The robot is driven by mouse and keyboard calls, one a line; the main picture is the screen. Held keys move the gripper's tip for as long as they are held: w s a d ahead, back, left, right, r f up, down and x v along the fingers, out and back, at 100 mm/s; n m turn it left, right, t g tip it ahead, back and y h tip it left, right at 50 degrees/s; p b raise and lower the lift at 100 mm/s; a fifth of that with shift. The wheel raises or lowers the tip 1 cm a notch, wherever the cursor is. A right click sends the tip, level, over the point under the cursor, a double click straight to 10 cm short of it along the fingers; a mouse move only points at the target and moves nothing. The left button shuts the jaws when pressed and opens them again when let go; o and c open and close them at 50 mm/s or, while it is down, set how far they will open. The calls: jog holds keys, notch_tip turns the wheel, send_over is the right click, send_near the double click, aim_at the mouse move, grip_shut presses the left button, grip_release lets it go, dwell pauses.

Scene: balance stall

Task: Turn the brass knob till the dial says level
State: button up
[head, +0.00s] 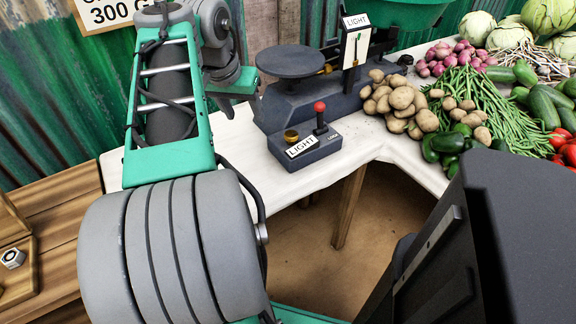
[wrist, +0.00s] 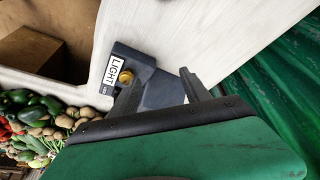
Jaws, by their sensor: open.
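The brass knob (head: 291,136) stands on a small dark control box (head: 318,150), whose white label reads LIGHT. A red-topped lever (head: 319,107) rises beside it. The dark balance (head: 310,103) stands behind, with a round pan (head: 290,62) that looks empty. Its white dial (head: 355,47) carries a sign reading LIGHT. My gripper (head: 241,106) is open and empty, left of the box. In the wrist view my gripper (wrist: 161,74) has its fingers apart, with the brass knob (wrist: 126,77) just outside the left fingertip, not between the fingers. I cannot tell whether they touch.
Potatoes (head: 402,103) lie against the balance's right side, with green beans (head: 468,98), onions (head: 458,57) and other vegetables beyond. The white counter (head: 240,140) is bare left of the box. A green corrugated wall (head: 60,110) stands behind. A wooden bench (head: 60,215) is at left.

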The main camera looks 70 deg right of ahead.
aim_at(291, 134)
jog(key=s+d+f+m+b, duration=0.2)
jog(key=s+d+f+m, duration=0.15)
jog(key=s, duration=0.55)
jog(key=shift+g, duration=0.4)
jog(key=b+x, duration=0.1)
jog(key=x, duration=0.1)
jog(key=b+x, duration=0.1)
jog(key=x, duration=0.1)
jog(key=b+x, duration=0.1)
jog(key=x, duration=0.1)
jog(key=shift+w+d+r, duration=0.15)
jog(key=shift+w+d, duration=0.15)
jog(key=shift+d, duration=0.1)
jog(key=shift+c, duration=0.3)
grip_shut()
